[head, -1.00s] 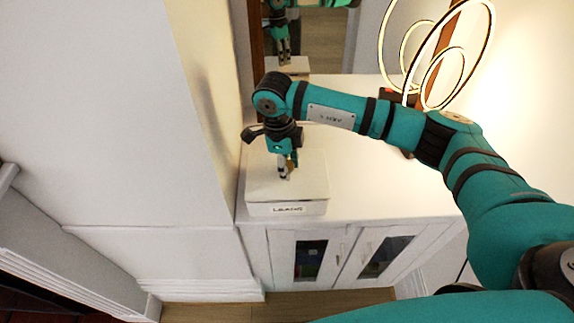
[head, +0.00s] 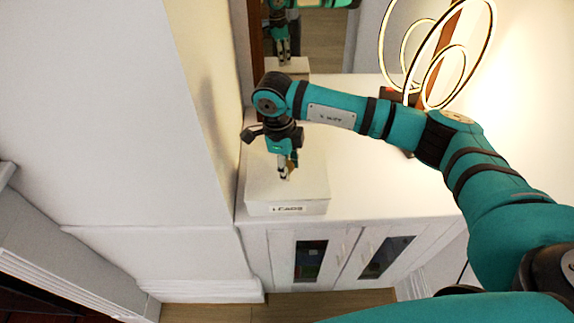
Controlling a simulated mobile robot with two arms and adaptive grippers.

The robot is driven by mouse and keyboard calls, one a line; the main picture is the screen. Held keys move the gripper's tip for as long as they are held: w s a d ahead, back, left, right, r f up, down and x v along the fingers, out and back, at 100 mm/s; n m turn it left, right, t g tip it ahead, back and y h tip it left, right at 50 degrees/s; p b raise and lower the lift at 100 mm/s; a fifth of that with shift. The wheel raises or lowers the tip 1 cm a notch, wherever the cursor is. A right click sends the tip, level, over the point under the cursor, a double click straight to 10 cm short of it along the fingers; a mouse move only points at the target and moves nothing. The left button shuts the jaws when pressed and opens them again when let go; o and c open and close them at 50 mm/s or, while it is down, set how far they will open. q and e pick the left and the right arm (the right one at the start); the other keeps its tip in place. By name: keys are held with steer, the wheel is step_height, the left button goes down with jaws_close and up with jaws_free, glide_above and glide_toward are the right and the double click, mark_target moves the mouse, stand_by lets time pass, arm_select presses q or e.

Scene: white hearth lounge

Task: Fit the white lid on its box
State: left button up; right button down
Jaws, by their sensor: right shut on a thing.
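The white box (head: 313,208) stands on the left end of the white cabinet top, with a dark-lettered label on its front. The white lid (head: 257,187) lies over the box's top, roughly lined up with its edges; I cannot tell whether it is fully seated. My right gripper (head: 287,172) points down at the middle of the lid and is shut on its small brownish knob, which the fingers partly hide. My left gripper is not in view.
The cabinet top (head: 365,180) is clear to the right of the box. A lamp with glowing rings (head: 430,65) stands at the back right. A wall (head: 200,100) rises close to the left of the box. A mirror (head: 310,40) behind reflects my arm and the box.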

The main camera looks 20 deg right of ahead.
steer(key=shift+f+b, duration=0.25)
steer(key=shift+b, duration=0.15)
stand_by(0.7)
stand_by(0.3)
steer(key=shift+c, duration=2.1)
jaws_free()
steer(key=shift+r, duration=0.1)
steer(key=shift+r+p, duration=1.7)
steer(key=shift+r, duration=1.75)
